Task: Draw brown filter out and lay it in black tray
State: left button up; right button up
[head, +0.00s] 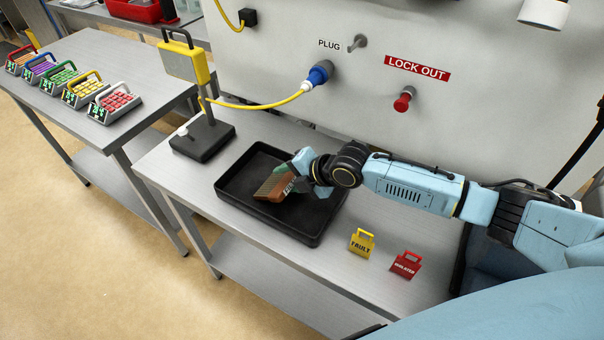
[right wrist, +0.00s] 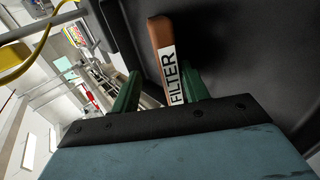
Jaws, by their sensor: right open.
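The brown filter (head: 272,187) is inside the black tray (head: 228,190), near its middle; it looks tilted, and I cannot tell whether it rests fully on the tray floor. My right gripper (head: 291,175) is over the tray at the filter. In the right wrist view, the filter (right wrist: 161,45) with its white FILTER label lies between the two green fingers of my right gripper (right wrist: 158,88), which are open. Part of the filter is hidden by the gripper in the head view. My left gripper is not in view.
A yellow FAULT tag (head: 361,242) and a red ISOLATED tag (head: 405,264) stand right of the tray. A yellow device on a black stand (head: 203,137) is behind left. The grey panel (head: 290,45) with a blue plug (head: 319,74) and red LOCK OUT knob (head: 403,101) rises behind.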

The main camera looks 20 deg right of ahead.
jog(key=v, duration=1.3)
